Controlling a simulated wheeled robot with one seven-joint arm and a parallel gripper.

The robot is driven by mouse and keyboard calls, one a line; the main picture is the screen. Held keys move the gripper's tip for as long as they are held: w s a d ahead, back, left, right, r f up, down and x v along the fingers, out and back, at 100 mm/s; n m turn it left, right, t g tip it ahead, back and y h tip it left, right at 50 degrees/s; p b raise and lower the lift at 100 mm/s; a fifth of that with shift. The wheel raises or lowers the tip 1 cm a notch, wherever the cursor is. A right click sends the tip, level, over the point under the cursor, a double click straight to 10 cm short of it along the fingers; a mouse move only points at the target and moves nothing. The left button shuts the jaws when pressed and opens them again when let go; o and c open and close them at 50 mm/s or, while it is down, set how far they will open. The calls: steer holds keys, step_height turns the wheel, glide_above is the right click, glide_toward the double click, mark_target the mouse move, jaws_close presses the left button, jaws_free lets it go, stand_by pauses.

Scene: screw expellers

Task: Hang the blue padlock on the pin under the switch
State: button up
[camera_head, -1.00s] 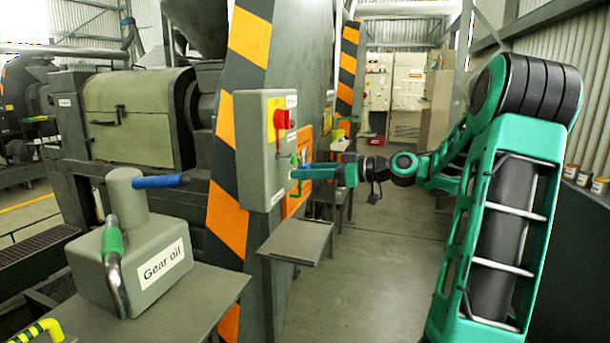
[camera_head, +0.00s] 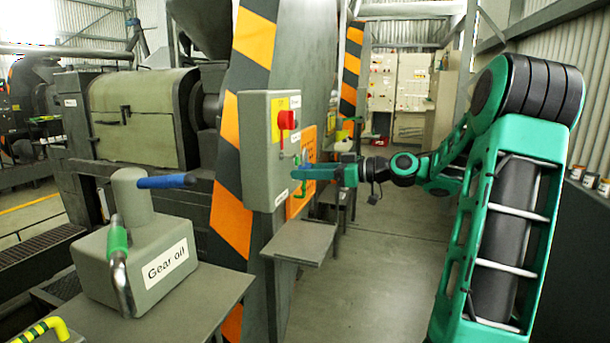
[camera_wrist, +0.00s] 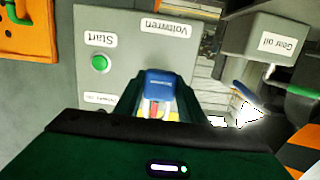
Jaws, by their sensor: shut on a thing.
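The blue padlock (camera_wrist: 160,78) is between the fingers of my gripper (camera_wrist: 157,92), in front of the box's face. In the head view my gripper (camera_head: 318,172) reaches in from the right at about the button's height, below the switch. The wrist view is upside down, with a red part of the switch (camera_wrist: 153,109) showing just beyond the padlock. I cannot clearly see the pin or whether the padlock touches it.
A grey shelf (camera_head: 300,240) juts out below the box. The gear oil can (camera_head: 150,255) with a blue handle stands on a table at the left. A striped orange and black post (camera_head: 232,205) stands behind the box. The floor at the right is open.

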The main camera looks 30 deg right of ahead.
steer(key=shift+r+x, duration=0.15)
steer(key=shift+x, duration=0.85)
steer(key=shift+r+x, duration=0.1)
steer(key=shift+x, duration=0.95)
stand_by(0.4)
